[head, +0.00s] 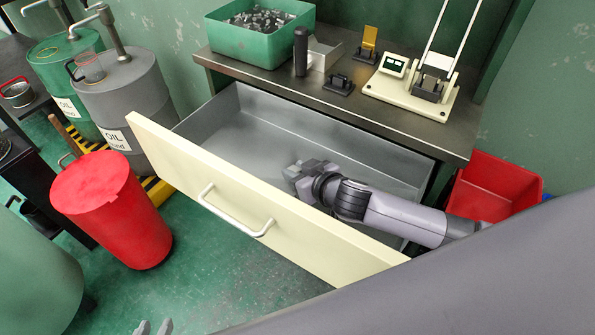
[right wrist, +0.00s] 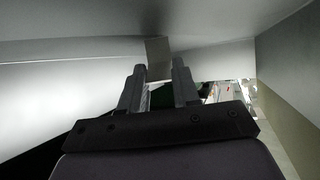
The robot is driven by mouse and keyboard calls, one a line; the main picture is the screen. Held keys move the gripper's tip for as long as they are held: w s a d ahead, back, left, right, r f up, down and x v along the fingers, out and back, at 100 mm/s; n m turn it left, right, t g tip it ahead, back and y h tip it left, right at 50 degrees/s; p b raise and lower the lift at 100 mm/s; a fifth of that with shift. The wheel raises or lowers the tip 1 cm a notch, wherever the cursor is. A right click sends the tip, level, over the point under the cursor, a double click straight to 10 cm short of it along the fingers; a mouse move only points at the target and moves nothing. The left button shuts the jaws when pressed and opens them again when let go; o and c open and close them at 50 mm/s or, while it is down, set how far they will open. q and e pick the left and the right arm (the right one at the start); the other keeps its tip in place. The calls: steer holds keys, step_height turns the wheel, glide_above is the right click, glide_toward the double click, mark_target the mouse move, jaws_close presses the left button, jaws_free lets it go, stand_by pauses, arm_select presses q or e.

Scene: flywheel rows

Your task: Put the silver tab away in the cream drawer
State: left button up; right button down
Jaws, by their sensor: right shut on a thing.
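The cream drawer (head: 262,208) is pulled out under the bench, with a grey interior and a silver handle on its front. My right gripper (head: 294,172) is inside the drawer space, near the front panel. In the right wrist view my right gripper (right wrist: 159,78) is shut on a small flat grey plate, the silver tab (right wrist: 158,57), which sticks out past the fingertips. In the head view the tab cannot be made out at the gripper. My left gripper (head: 153,327) shows only its fingertips at the bottom edge, apart, with nothing seen between them.
The bench (head: 430,125) carries a green bin (head: 258,45) of metal parts, a black cylinder (head: 300,52), an empty-looking black holder (head: 340,85), a gold tab (head: 370,37) in another holder and a cream press (head: 410,88). A red can (head: 112,210) stands left; a red bin (head: 495,180) stands right.

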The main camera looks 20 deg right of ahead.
steer(key=shift+f, duration=0.4)
steer(key=shift+s+f+b, duration=0.2)
steer(key=shift+f+b, duration=0.15)
steer(key=shift+f, duration=0.05)
steer(key=c, duration=0.8)
jaws_free()
steer(key=shift+w, duration=0.1)
steer(key=shift+w+r+p, duration=0.1)
steer(key=shift+r+p, duration=0.2)
steer(key=shift+r, duration=0.65)
steer(key=p+v, duration=0.1)
steer(key=v, duration=0.5)
steer(key=shift+f, duration=0.15)
steer(key=shift+v, duration=0.8)
